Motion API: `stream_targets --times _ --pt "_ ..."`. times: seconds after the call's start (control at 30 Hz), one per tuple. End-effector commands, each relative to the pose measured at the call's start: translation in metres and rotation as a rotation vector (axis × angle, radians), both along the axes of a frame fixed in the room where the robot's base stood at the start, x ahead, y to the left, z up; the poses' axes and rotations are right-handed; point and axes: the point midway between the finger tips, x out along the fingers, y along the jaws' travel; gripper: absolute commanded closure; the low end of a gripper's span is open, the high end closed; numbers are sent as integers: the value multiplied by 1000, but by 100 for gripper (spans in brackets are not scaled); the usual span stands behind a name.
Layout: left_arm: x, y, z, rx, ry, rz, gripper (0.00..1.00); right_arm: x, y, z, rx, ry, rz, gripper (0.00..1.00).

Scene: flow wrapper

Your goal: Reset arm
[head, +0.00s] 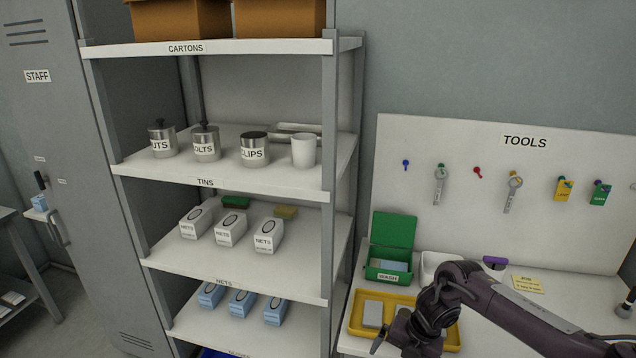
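My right arm reaches in from the right edge, dark purple, bent over the white bench. Its gripper (388,340) hangs low over the left part of the yellow tray (357,331). Whether its fingers are open or shut is too small to tell, and I see nothing clearly held. The arm hides part of the tray and its contents. My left arm and gripper are not in view.
A grey shelf rack with white boards (225,183) holds cartons, tins and nets boxes. A green box (392,247) with raised lid, a white container (432,262) and a yellow note (528,285) sit on the bench. A tools board (525,205) hangs behind.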

Motion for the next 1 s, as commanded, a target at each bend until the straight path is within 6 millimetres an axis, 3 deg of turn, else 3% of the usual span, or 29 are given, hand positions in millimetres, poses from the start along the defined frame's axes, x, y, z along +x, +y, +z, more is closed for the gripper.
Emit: stream_targets --times 0.17,0.3,0.47,0.6,0.7,0.77,0.9,1.0 --pt "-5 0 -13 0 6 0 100 -6 46 -64 164 28 -208 0" --pt "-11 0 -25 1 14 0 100 -20 81 -135 331 88 -511 0" --pt "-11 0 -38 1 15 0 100 -58 88 -229 461 189 -959 0" --pt "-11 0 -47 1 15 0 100 -119 68 -313 485 274 -1366 0" --pt "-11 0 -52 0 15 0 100 -172 47 -363 457 313 -1615 0" --pt "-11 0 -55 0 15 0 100 -208 34 -389 427 329 -1752 0" --pt "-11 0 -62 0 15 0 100 -298 4 -438 332 349 -2038 0" --pt "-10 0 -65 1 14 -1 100 -361 -14 -461 253 346 -2203 0"
